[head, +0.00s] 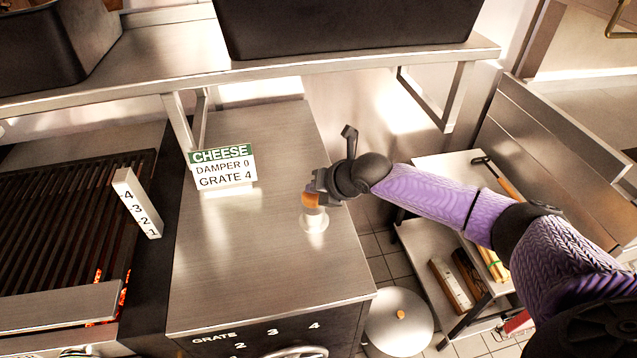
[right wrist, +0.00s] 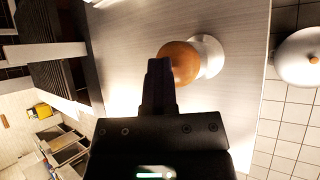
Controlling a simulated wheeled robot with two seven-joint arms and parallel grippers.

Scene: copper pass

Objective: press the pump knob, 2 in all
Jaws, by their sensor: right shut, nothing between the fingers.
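The pump stands upright on the steel counter. Its knob (head: 311,200) is orange-brown and round, above a white body (head: 314,222). My right gripper (head: 318,186) is over the pump at the counter's right side, and its arm comes in from the right. In the right wrist view the shut, empty fingers (right wrist: 160,72) overlap the left edge of the knob (right wrist: 182,60), with the white body (right wrist: 211,56) behind it. I cannot tell whether the fingertips touch the knob. My left gripper is not in view.
A sign (head: 223,165) reading CHEESE, DAMPER 0, GRATE 4 stands on the counter (head: 250,255). A grill (head: 60,220) with glowing embers lies to the left. A shelf (head: 300,64) with dark bins hangs above. A round lidded container (head: 398,325) stands on the floor.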

